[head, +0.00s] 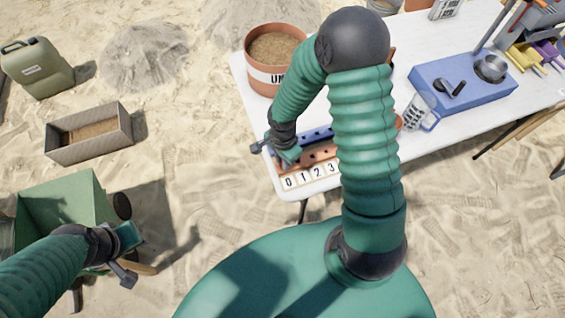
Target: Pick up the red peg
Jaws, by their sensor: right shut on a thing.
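A peg rack with a blue row of holes (318,134) and an orange-brown row (318,153) lies at the table's near left corner, with number labels in front. My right gripper (283,153) is at the left end of this rack, pointing down. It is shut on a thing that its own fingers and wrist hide. I cannot make out a red peg for certain. My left gripper (127,255) is at the lower left, beside the green box and well away from the rack; its jaw gap is unclear.
A terracotta pot of sand (270,84) stands behind the rack on the white table (442,137). A clear jug (420,110) and a blue unit (462,88) stand to the right. The green box (65,200) is on the ground at left. My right arm hides part of the table.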

